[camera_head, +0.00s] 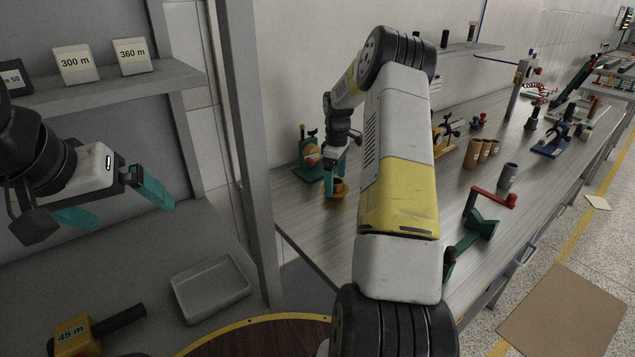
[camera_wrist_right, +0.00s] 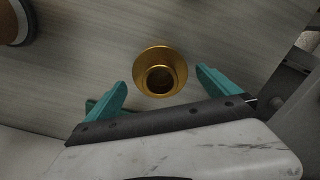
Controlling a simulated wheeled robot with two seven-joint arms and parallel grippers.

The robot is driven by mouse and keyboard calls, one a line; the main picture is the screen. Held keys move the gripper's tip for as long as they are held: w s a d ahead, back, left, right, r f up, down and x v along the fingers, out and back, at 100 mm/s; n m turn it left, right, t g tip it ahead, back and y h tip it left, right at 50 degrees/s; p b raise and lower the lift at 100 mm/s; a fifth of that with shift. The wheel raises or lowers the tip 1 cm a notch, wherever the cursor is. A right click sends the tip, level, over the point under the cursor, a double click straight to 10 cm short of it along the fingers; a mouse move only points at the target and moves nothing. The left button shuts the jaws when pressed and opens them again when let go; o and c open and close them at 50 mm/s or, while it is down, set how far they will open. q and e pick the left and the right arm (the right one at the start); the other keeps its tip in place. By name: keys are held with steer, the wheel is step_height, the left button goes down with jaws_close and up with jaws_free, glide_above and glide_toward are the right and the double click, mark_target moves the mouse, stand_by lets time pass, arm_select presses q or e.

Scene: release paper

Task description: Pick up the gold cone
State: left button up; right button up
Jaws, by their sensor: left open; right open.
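The gold cone (camera_wrist_right: 152,58) stands on the workbench, seen from above in the right wrist view as a round flange with a dark hole in its narrower top. In the head view the cone (camera_head: 338,188) is small, near the bench's left end. My right gripper (camera_wrist_right: 162,84) is open, with its teal fingers on either side of the cone's near edge and nothing held. In the head view the right gripper (camera_head: 335,178) is just above or at the cone, partly hidden by my arm. My left gripper (camera_head: 122,212) is open and empty at the left, above the lower shelf.
A green device (camera_head: 308,160) stands close behind the right gripper. Brown cylinders (camera_head: 473,152), a grey cylinder (camera_head: 507,176) and a green clamp with a red handle (camera_head: 480,226) are further right on the bench (camera_head: 300,212). A grey tray (camera_head: 210,287) sits at lower left.

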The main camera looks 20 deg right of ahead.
step_height(320, 180, down, 2)
steer(key=shift+f, duration=0.1)
steer(key=c, duration=1.4)
